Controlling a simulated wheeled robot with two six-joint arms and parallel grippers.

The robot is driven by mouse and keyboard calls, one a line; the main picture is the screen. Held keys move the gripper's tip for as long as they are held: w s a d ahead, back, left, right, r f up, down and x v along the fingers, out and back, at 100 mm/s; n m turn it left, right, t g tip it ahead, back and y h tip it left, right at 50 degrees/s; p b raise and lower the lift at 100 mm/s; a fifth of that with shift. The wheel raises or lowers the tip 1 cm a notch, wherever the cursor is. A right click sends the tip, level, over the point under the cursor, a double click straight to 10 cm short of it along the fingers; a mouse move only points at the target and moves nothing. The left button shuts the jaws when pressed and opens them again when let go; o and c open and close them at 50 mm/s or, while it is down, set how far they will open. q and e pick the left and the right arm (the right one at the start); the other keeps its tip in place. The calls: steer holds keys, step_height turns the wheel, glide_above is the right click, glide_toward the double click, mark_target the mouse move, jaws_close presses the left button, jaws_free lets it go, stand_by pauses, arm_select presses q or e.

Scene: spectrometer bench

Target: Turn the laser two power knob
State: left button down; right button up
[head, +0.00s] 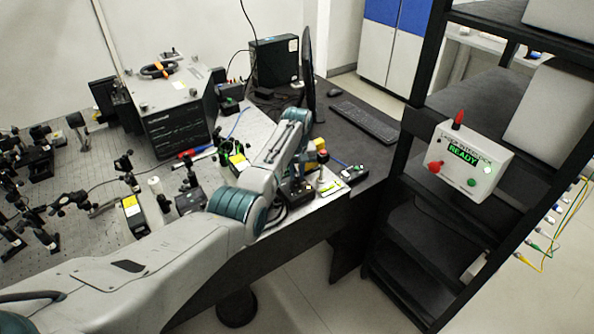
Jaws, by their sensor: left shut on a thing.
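My left arm comes in from the lower left and reaches over the front right part of the bench. My left gripper (303,188) points down among small control boxes near the bench's front edge. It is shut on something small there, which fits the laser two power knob. The fingertips and the knob itself are hidden or too small to make out, so the knob's angle cannot be told. A small box with a yellow label (331,185) sits just right of the gripper. My right gripper is not in view.
A white interlock box (478,155) reading READY hangs on the black rack (415,150) at right. A red-and-yellow button (322,156) stands close behind my gripper. A keyboard (366,121) and monitor (308,75) are farther back. Optics crowd the bench's left side.

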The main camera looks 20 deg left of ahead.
arm_select(q)
steer(key=shift+r+m+p, duration=0.15)
steer(key=shift+m+p, duration=0.2)
steer(key=shift+m, duration=0.95)
steer(key=shift+w, duration=0.1)
steer(key=c, duration=1.3)
jaws_free()
steer(key=shift+c, duration=0.2)
